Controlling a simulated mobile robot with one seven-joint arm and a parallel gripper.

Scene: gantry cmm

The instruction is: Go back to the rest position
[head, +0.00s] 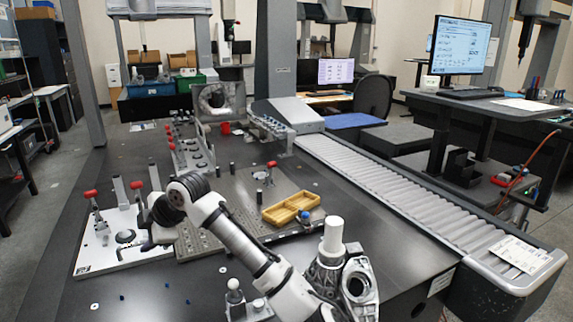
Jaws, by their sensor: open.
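My arm reaches from the bottom middle of the head view up and to the left, then bends down at the wrist. My gripper (152,243) is at the end of it, low by the right edge of a white fixture plate (100,260). It is open. Its fingers are small and partly hidden by the wrist, and I see nothing held between them. I cannot tell whether it touches the plate.
Red-handled clamps (91,194) stand on the white plate. A yellow tray (290,208) lies right of my arm on a holed plate. A metal casting (356,283) stands close beside my arm. A roller conveyor (400,190) runs along the right. The dark table's front left is mostly clear.

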